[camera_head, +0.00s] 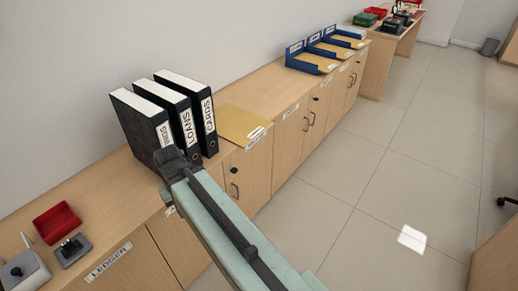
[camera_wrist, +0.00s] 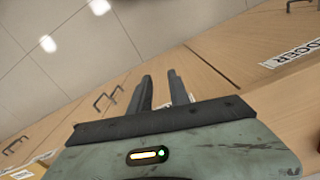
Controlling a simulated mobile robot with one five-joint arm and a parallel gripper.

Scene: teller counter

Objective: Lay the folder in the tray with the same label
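A tan folder (camera_head: 240,121) lies flat on the counter, right of several black binders; its small white label is not readable. Several blue trays (camera_head: 290,60) stand farther along the counter in a row, with tan folders in them. The trays' white labels are too small to read. My gripper (camera_wrist: 160,76) shows in the wrist view with its two dark fingers apart and nothing between them. It is above the cabinet fronts, away from the folder. In the head view my arm crosses in front of the counter and the fingers cannot be made out.
Black binders (camera_head: 170,115), marked LOANS and CARDS among others, stand upright against the wall. A red tray (camera_head: 57,222) and a dark stamp (camera_head: 72,250) are at the lower left. The floor (camera_head: 370,190) in front is mostly clear. A desk (camera_head: 393,45) stands beyond the trays.

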